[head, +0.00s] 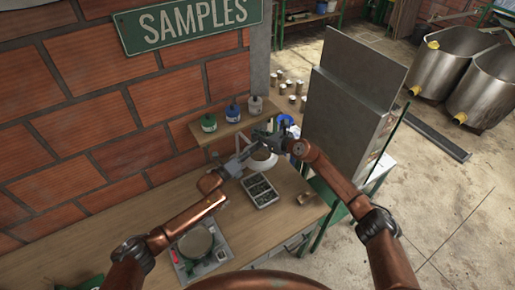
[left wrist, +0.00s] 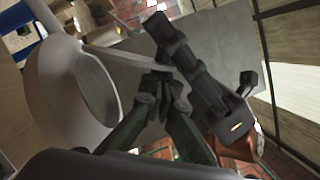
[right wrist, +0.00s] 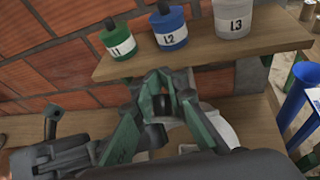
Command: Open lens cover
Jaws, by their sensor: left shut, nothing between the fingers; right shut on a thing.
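A white magnifier lamp (head: 262,160) stands over the workbench. Its round white head (left wrist: 72,85) fills the left of the left wrist view, with a grey disc, the lens or its cover (left wrist: 97,88), inside the rim. My left gripper (head: 248,152) is shut and empty close beside the head; its fingers (left wrist: 163,88) are together. My right gripper (head: 283,143) is across from it, close to the lamp. In the right wrist view its fingers (right wrist: 160,85) are shut around a small dark part, apparently of the lens cover (right wrist: 162,104), mostly hidden.
A shelf (head: 226,128) behind holds green, blue and white bottles. A tall grey metal panel (head: 350,100) stands right of my right arm. A blue container (right wrist: 295,100) is at the right.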

